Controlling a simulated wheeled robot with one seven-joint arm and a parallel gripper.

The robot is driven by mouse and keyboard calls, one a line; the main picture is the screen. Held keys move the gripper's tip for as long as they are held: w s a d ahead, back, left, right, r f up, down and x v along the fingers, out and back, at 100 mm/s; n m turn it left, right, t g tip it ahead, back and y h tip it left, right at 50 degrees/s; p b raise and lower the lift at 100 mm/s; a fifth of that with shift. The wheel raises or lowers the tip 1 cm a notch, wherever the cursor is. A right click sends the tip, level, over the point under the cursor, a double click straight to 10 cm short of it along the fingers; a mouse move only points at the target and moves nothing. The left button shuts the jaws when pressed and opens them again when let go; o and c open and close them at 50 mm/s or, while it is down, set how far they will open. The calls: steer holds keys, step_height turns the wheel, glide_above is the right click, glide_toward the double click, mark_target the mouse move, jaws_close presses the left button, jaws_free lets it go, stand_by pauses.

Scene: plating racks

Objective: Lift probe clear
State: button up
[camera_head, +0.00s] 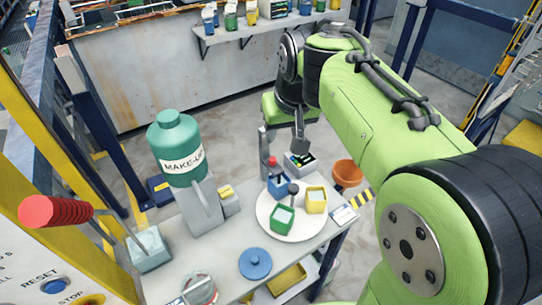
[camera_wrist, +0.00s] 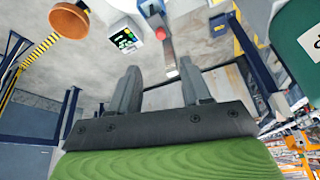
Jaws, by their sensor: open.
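The probe's lower end cannot be made out.
A round white tray (camera_head: 268,223) holds blue, yellow and green cups. A green MAKE-UP bottle (camera_head: 180,148) stands on a grey stand at left. An orange bucket (camera_head: 347,172) is right of the table. A blue lid (camera_head: 255,263) and a red-handled lever (camera_head: 55,210) are nearer.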

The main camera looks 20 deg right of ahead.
mark_target(273, 159)
steer(key=b+x, duration=0.1)
steer(key=x, duration=0.4)
steer(key=b+x, duration=0.1)
steer(key=x, duration=0.4)
steer(key=b+x, duration=0.2)
steer(key=x, duration=0.4)
steer(key=shift+w+a, duration=0.1)
steer(key=shift+w, duration=0.2)
steer(key=shift+c, duration=0.3)
jaws_close()
steer(key=shift+r, duration=0.1)
